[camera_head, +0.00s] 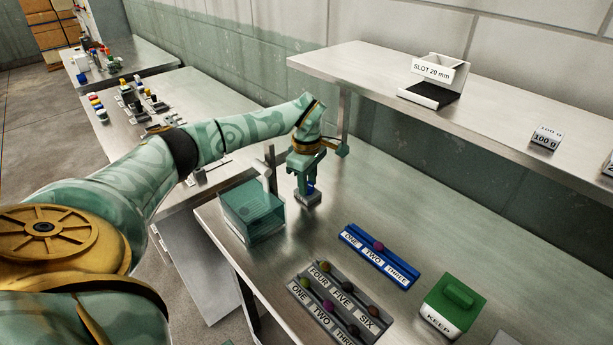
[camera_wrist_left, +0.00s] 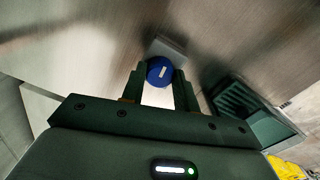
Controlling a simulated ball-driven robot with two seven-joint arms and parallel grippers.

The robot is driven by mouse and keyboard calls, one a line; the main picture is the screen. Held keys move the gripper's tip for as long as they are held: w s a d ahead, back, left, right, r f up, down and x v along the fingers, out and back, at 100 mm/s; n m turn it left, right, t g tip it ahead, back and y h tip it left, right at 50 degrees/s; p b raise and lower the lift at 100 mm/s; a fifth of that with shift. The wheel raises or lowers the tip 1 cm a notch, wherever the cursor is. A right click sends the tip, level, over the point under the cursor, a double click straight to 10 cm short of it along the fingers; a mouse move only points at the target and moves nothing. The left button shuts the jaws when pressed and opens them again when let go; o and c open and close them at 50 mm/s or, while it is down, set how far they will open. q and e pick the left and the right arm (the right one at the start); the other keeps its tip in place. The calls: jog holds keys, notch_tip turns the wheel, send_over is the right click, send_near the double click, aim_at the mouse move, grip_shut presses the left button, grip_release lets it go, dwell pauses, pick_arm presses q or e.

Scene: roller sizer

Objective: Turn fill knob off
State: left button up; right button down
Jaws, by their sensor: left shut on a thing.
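The blue knob (camera_wrist_left: 160,71) has a white mark on its face and sits on a small grey block in the left wrist view. My left gripper (camera_wrist_left: 160,84) reaches over it, with one finger on each side, shut on the knob. In the head view my left gripper (camera_head: 308,184) points down at the knob's grey block (camera_head: 308,200) on the steel table, and the fingers hide most of the knob. I cannot read a label on it. My right gripper is not in view.
A clear teal bin (camera_head: 252,222) stands just left of the gripper. A blue tray (camera_head: 370,263) marked ONE, TWO, THREE, a grey numbered tray (camera_head: 297,291) and a green KEEP box (camera_head: 446,317) lie nearer. A steel shelf (camera_head: 370,72) with a SLOT 20 mm gauge (camera_head: 432,95) overhangs behind.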

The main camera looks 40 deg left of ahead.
pick_arm(q)
jog(key=n+p, duration=0.3)
jog(key=shift+r, duration=0.3)
jog(key=n+p, duration=0.3)
jog(key=n, duration=0.2)
jog(key=n+p, duration=0.2)
jog(key=n, duration=0.2)
jog(key=shift+f, duration=0.1)
jog(key=shift+w+f+n+p, duration=0.1)
jog(key=shift+n+p, duration=0.65)
jog(key=shift+n, duration=1.35)
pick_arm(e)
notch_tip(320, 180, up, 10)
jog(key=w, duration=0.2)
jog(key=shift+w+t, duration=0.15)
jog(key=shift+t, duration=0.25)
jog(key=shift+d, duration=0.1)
pick_arm(q)
jog(key=o, duration=1)
